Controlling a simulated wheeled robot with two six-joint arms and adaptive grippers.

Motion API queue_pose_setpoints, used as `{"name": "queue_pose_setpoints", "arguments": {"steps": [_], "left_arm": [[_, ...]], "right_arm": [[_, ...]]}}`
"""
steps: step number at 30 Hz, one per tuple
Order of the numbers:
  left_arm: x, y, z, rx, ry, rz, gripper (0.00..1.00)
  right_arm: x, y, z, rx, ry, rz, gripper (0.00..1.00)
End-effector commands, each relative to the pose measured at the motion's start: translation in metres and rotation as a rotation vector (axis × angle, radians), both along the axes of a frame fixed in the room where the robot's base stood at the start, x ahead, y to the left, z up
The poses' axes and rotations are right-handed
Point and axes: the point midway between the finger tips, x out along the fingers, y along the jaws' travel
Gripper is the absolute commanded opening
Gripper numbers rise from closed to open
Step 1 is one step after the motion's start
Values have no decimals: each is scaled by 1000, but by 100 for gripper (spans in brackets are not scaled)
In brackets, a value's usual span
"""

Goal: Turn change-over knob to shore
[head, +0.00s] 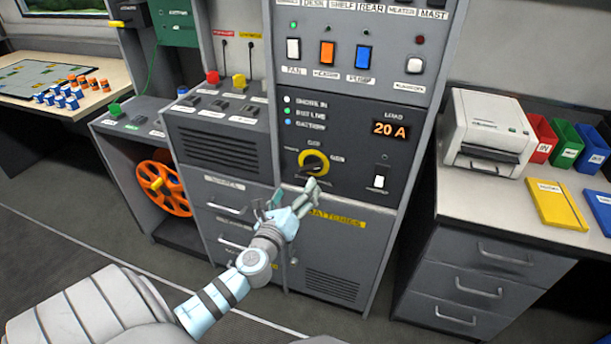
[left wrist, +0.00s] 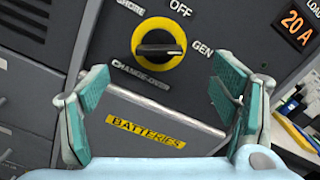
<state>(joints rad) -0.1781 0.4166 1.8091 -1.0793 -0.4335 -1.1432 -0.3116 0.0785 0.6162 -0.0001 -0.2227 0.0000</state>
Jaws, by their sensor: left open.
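The change-over knob (head: 314,162) is a black bar handle on a yellow ring on the dark panel. It also shows in the left wrist view (left wrist: 158,48), with its bar nearly level in the picture. Around it are the labels SHORE (left wrist: 130,8) at upper left, OFF (left wrist: 181,6) at the top and GEN (left wrist: 202,51) at the right. My left gripper (head: 301,194) is just below the knob in the head view. In the left wrist view its fingers (left wrist: 160,98) are wide apart and empty, clear of the knob. My right gripper is out of view.
A load display (head: 390,129) reads 20 A, with a toggle switch (head: 378,182) below it. Indicator lights (head: 287,111) are at the upper left of the panel. A yellow BATTERIES label (head: 337,217) is below the knob. A counter with a printer (head: 487,135) stands right.

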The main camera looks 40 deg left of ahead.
Motion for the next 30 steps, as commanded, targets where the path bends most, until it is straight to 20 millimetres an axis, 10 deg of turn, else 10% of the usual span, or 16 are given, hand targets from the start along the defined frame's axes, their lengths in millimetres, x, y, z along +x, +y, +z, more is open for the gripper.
{"name": "queue_pose_setpoints", "arguments": {"steps": [9,20,30], "left_arm": [[69,24,-1,-4,0,0,80],[77,26,0,-5,0,0,78],[76,26,0,-5,0,0,32]], "right_arm": [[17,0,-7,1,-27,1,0],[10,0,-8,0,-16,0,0],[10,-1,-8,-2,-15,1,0]]}}
